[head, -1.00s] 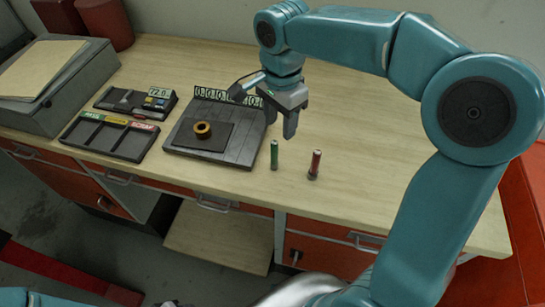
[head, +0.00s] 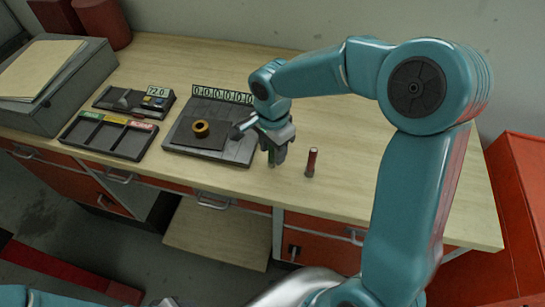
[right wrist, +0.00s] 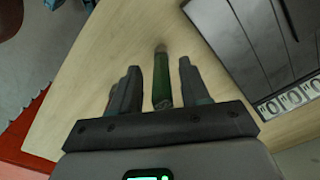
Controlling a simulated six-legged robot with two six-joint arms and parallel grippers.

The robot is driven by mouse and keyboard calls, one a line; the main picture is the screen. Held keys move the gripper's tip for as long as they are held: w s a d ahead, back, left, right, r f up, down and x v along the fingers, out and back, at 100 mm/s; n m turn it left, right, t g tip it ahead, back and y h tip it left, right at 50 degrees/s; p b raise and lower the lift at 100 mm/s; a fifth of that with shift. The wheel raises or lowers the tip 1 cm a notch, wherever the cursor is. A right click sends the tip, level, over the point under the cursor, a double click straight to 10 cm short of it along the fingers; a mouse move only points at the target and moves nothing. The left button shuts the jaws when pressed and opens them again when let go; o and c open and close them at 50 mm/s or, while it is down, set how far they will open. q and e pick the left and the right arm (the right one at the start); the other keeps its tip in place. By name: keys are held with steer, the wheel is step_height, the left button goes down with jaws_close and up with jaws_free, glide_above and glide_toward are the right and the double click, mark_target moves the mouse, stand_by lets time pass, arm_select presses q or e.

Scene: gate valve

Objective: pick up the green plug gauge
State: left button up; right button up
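The green plug gauge (right wrist: 161,78) stands upright on the bench and shows between the two fingers of my right gripper (right wrist: 158,88) in the right wrist view. There is a gap on each side of it, so the gripper is open and not clamped on it. In the head view the right gripper (head: 277,155) points down over the gauge and hides most of it; only a bit of its lower part (head: 271,160) shows. My left gripper is not in view.
A red plug gauge (head: 312,162) stands close to the right. A dark plate (head: 236,150) with a brass ring (head: 201,129) lies to the left. The bench right of the red gauge is clear.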

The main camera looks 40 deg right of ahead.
steer(key=shift+w+a, duration=0.15)
steer(key=shift+w, duration=0.05)
jaws_close()
steer(key=shift+s, duration=0.1)
steer(key=shift+r, duration=0.1)
